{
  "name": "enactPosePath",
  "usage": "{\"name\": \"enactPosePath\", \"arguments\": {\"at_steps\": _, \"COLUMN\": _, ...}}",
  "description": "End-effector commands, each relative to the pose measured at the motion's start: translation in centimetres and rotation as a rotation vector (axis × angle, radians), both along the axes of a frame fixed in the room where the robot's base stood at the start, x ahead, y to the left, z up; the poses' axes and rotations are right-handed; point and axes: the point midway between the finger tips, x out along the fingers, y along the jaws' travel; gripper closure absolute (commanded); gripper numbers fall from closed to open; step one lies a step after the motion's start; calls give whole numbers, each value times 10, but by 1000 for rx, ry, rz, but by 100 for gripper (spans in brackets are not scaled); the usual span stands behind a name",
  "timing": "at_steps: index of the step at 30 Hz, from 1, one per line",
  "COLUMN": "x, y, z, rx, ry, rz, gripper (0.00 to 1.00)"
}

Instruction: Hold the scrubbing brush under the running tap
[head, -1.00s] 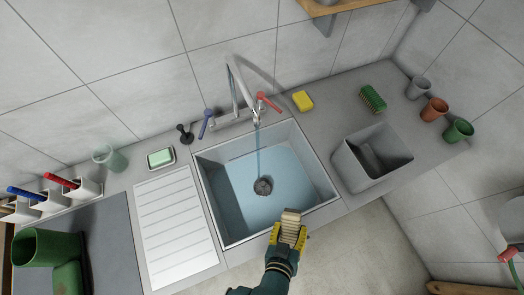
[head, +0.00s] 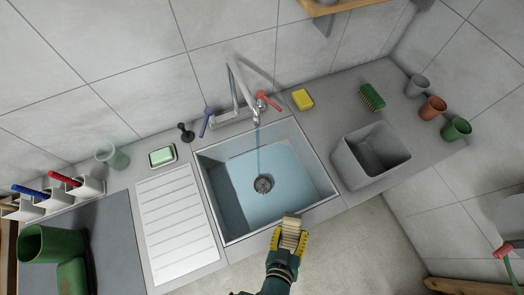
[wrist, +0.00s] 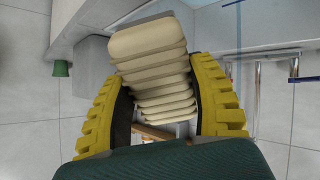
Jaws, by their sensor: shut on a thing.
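My gripper (head: 289,243) is shut on a cream, ribbed block (head: 291,231), which looks like the scrubbing brush. In the wrist view the cream block (wrist: 150,62) sits between the yellow fingers of my gripper (wrist: 158,95), its ribs stacked toward the camera. In the head view the gripper and block are at the front edge of the sink (head: 232,229), apart from the water. The tap (head: 235,88) is running. A thin blue stream (head: 258,150) falls to the drain (head: 263,184).
A green bristled brush (head: 371,97) and yellow sponge (head: 302,99) lie behind the sink. A grey tub (head: 375,178) stands right of it, with several cups beyond. A white drainboard (head: 177,220) and soap dish (head: 162,156) are at left. The sink is otherwise clear.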

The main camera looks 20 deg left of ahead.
Motion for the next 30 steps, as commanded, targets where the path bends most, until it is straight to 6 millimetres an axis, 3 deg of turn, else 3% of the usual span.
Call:
{"name": "enactPosePath", "arguments": {"at_steps": 16, "x": 0, "y": 0, "z": 1, "rx": 0, "ry": -1, "rz": 0, "gripper": 71}}
{"name": "enactPosePath", "arguments": {"at_steps": 30, "x": -26, "y": -14, "z": 29, "rx": 1, "ry": 2, "rz": -2, "gripper": 71}}
